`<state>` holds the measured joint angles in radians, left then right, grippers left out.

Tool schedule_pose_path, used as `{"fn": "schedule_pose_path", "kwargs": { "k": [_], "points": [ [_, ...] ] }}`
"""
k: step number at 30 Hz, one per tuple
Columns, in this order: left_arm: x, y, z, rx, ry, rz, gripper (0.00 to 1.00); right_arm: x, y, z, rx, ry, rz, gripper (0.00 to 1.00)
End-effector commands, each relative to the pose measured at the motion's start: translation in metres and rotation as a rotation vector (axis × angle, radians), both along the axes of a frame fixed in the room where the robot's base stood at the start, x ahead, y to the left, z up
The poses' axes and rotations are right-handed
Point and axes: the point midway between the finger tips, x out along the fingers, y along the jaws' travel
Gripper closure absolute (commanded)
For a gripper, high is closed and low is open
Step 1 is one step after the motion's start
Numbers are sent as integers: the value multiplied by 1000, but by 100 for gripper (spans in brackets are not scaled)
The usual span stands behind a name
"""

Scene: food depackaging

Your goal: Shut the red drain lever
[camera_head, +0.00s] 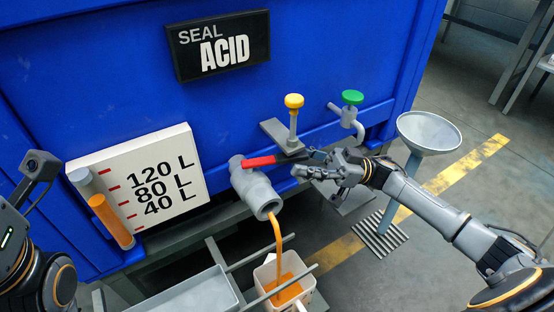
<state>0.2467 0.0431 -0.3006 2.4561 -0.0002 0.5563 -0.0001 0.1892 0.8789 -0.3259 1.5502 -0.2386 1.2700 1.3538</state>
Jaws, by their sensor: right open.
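The red drain lever (258,162) sits on top of the grey drain valve (256,190) on the front of the blue tank (110,90). The lever points right, crosswise to the pipe outlet. Orange liquid (276,235) runs from the valve mouth. It falls into a white container (268,270) that holds orange liquid. My right gripper (308,163) is open just right of the lever's free end, with its fingers pointing left. I cannot tell whether it touches the lever. My left arm shows at the left edge, but its gripper fingers are out of view.
A yellow-knobbed valve (293,101) and a green-knobbed tap (352,98) stand behind my right gripper. A grey funnel (430,130) stands at right. A level gauge board (150,175) is at left. A grey tray (195,293) lies lower left of the container.

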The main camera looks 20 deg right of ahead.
Motion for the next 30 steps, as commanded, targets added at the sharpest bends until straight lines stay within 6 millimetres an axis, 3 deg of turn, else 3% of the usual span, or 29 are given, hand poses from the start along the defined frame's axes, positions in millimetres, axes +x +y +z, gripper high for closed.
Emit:
{"fn": "schedule_pose_path", "kwargs": {
  "k": [3, 9, 19, 25, 30],
  "points": [
    [-6, 0, 2, 0, -31, 0, 60, 2, 19, 5, 1, -5, 3, 58],
    [-11, -1, 6, 2, -53, 2, 60, 6, 37, 14, 1, -2, 1, 58],
    [-11, -1, 8, 3, -55, 3, 60, 7, 40, 16, 0, 0, -1, 58],
    [-11, -1, 7, 3, -54, 3, 60, 7, 40, 16, 0, 0, -1, 99],
    [-11, -1, 7, 4, -54, 2, 60, 7, 40, 16, 1, 0, 0, 100]
  ]
}}
